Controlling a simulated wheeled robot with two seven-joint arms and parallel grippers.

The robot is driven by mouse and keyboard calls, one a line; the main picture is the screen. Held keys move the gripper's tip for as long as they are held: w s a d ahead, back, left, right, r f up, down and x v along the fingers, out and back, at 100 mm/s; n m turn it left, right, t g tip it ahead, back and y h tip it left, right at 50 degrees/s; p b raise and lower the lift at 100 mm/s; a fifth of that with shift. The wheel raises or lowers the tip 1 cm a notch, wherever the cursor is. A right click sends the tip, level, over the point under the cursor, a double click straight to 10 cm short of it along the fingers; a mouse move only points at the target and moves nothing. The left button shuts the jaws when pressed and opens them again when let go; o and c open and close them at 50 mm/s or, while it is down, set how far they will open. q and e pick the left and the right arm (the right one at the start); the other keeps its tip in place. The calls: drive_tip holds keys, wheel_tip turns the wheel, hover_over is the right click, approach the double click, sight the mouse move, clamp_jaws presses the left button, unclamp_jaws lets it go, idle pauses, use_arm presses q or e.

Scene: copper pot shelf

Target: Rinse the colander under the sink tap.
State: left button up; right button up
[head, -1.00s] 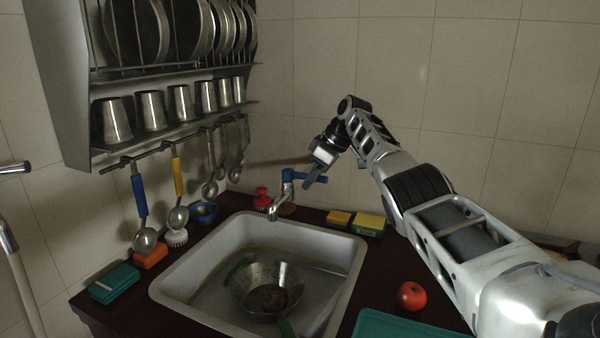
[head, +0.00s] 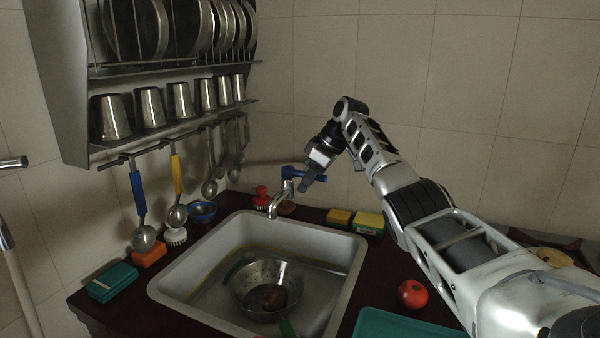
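The metal colander (head: 262,302) sits inside the white sink (head: 170,289), with a brown object (head: 268,297) in it. The tap (head: 282,196) stands at the back rim of the sink and has a blue lever handle (head: 298,173). Its spout points down over the sink, and I cannot make out any running water. My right gripper (head: 308,186) is at the tap's blue handle, its fingers pointing down and very close to or touching it. I cannot tell how far apart the fingers are.
Sponges (head: 368,222) lie behind the sink at the right. A red tomato (head: 412,293) and a teal board (head: 400,327) lie right of the sink. Ladles (head: 143,238) hang at the left under a rack of cups and plates (head: 180,103).

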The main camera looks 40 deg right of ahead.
drive_tip(key=shift+a, duration=0.15)
drive_tip(key=shift+s+a+b, duration=0.35)
drive_tip(key=shift+a, duration=0.2)
idle(0.3)
drive_tip(key=shift+s+a, duration=0.3)
drive_tip(key=shift+a, duration=0.3)
drive_tip(key=shift+r, duration=0.1)
idle(2.4)
